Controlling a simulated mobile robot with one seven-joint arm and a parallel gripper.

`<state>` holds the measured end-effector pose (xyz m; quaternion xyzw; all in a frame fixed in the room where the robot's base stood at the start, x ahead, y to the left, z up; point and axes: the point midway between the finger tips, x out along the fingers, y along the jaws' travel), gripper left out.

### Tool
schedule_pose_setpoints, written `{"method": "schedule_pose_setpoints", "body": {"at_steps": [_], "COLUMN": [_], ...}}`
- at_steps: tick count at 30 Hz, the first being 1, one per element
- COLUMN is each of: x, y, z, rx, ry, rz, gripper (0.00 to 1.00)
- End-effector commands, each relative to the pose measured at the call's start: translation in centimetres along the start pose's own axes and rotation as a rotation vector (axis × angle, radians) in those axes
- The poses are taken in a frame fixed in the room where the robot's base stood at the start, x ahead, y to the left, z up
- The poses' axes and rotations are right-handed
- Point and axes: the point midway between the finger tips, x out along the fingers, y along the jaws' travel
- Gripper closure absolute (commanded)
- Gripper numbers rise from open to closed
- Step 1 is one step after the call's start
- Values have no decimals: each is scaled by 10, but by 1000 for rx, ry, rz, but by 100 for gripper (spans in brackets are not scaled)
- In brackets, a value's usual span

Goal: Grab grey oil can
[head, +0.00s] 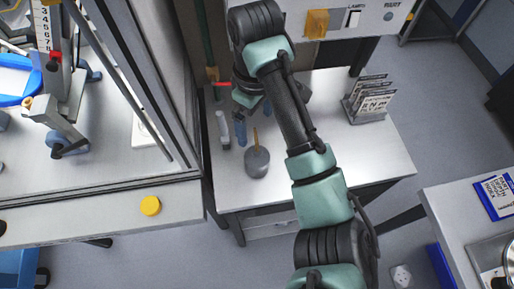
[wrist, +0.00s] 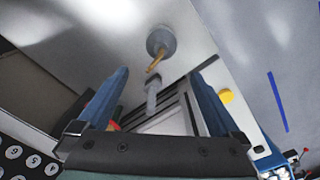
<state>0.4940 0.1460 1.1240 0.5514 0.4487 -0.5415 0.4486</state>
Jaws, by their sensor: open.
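The grey oil can (head: 257,163) stands on the white table near its front edge, with a thin yellow-brown spout pointing up. In the wrist view the grey oil can (wrist: 162,40) shows beyond the fingertips, roughly centred between them and apart from both. My gripper (head: 254,130) is over the table behind the can in the head view, its blue fingers apart. The wrist view shows my gripper (wrist: 160,76) open, with nothing held. My arm hides part of the table to the right of the can.
A grey tube-like object (head: 223,129) is on the table left of my gripper. A rack of printed cards (head: 371,99) stands at the table's right. A framed enclosure with a yellow button (head: 150,206) borders the left. The table's right front is clear.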

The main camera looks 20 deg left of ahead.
Motion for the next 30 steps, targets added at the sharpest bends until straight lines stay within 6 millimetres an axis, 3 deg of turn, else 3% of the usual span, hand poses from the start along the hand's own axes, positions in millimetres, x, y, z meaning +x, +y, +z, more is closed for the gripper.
{"method": "schedule_pose_setpoints", "body": {"at_steps": [10,20,30], "x": [57,83,127], "y": [-3,-2,-2], "z": [4,5,8], "rx": [-2,0,-2], "ry": [-13,-12,-12], "rz": [-15,-11,-9], "gripper": [0,0,0]}}
